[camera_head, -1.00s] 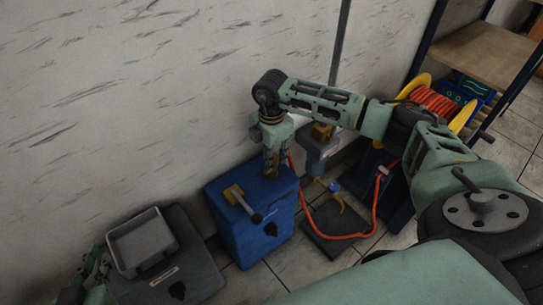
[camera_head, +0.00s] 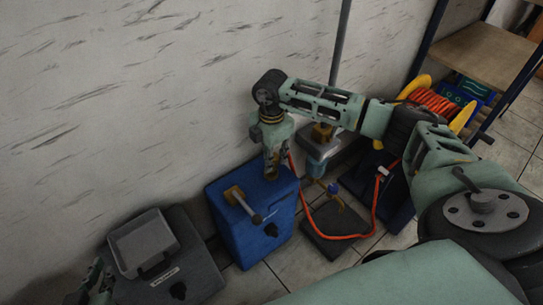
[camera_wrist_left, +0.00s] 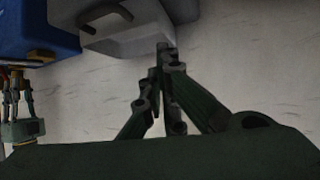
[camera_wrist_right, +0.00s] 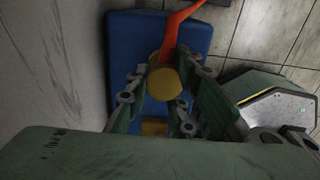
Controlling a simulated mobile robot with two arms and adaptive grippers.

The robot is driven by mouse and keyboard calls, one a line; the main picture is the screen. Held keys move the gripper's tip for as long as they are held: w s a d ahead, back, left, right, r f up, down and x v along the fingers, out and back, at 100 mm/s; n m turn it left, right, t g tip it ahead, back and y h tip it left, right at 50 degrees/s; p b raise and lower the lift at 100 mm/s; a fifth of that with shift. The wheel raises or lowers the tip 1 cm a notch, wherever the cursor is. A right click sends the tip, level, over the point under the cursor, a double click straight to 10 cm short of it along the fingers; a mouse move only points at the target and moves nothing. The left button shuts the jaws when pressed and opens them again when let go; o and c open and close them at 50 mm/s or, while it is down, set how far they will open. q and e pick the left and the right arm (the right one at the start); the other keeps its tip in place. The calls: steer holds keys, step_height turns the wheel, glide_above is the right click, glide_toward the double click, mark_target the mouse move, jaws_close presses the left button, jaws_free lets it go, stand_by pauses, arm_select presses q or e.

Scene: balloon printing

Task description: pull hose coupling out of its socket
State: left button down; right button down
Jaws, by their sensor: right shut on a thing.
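The hose coupling (camera_wrist_right: 164,82) shows in the right wrist view as a round yellow piece at the end of the orange hose (camera_wrist_right: 176,28). My right gripper (camera_head: 271,172) is shut on it, with one finger on each side, above the blue box (camera_head: 262,235). The socket is hidden under the coupling and fingers, so I cannot tell whether the coupling is seated. In the head view the fingers cover the coupling. My left gripper (camera_wrist_left: 167,52) is shut and empty; in the head view it is at the bottom left edge, beside a grey case.
The dark grey case (camera_head: 196,262) carries a grey tray (camera_head: 147,245) left of the blue box. A lever with a dark knob (camera_head: 254,217) sticks out on the box. The orange hose loops right over a dark floor plate (camera_head: 328,240). A wall stands close behind.

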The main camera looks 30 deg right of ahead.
steer(key=shift+r+p, duration=0.4)
steer(key=shift+r, duration=0.05)
steer(key=shift+r+p, duration=0.35)
steer(key=shift+r, duration=0.1)
steer(key=shift+r+p, duration=0.4)
steer(key=shift+r, duration=0.05)
steer(key=shift+r+p, duration=0.35)
arm_select(q)
steer(key=s+a+f+g+y, duration=0.1)
steer(key=s+a+f+g, duration=0.1)
steer(key=s, duration=0.5)
steer(key=s+a+f+g+y, duration=0.1)
steer(key=s+a+f+g, duration=0.1)
steer(key=s+f+g, duration=0.3)
steer(key=shift+s+a+g, duration=0.2)
steer(key=shift+s+g, duration=0.1)
steer(key=shift+s, duration=0.55)
stand_by(1.7)
